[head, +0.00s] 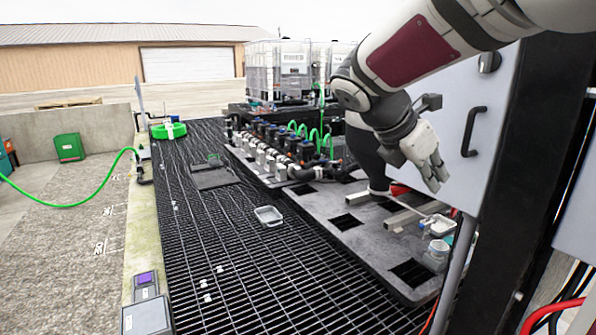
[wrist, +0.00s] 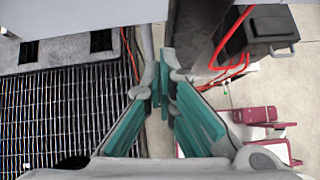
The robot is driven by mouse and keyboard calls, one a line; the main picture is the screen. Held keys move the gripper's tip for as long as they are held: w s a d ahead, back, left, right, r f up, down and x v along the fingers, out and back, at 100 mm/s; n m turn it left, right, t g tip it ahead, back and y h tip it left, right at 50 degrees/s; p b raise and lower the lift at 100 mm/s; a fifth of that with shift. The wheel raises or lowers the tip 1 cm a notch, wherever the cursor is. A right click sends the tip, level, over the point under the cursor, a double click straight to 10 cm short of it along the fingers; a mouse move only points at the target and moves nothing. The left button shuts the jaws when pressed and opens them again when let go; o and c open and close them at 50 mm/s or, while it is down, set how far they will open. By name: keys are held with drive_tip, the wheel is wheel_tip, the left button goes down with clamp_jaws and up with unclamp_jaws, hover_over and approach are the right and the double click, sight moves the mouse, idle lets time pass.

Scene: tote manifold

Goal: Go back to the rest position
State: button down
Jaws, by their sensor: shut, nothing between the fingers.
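My gripper (head: 432,176) hangs at the end of my raised arm at the right of the head view, pointing down. It is in front of the light grey cabinet door, left of its dark handle (head: 472,131). In the wrist view the two teal-padded fingers of my gripper (wrist: 165,78) are together at the tips, with nothing held between them. Below the gripper in the head view is the grey platform (head: 360,240) with square cut-outs. Any gap between the gripper and the cabinet is hard to judge.
A valve manifold (head: 275,142) with green hoses stands behind the platform. A small tray (head: 268,216) lies on the black grating (head: 220,255). A clear jar (head: 436,252) stands near the platform's right edge. Dark posts and red cables (wrist: 232,62) are close on the right.

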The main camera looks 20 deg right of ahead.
drive_tip(key=s+a+f+m+t+y, duration=0.2)
drive_tip(key=a+m, duration=0.3)
drive_tip(key=a, duration=0.3)
drive_tip(key=s+a+f+m+t+y, duration=0.2)
drive_tip(key=s+a+m+y, duration=0.2)
drive_tip(key=a+m, duration=0.2)
drive_tip(key=s+a+f+m+t+y, duration=0.2)
drive_tip(key=a+m, duration=0.4)
drive_tip(key=a, duration=0.5)
drive_tip(key=shift+s+f+y, duration=0.2)
drive_tip(key=shift+s+y, duration=0.3)
drive_tip(key=shift+s, duration=0.05)
drive_tip(key=shift+a, duration=0.1)
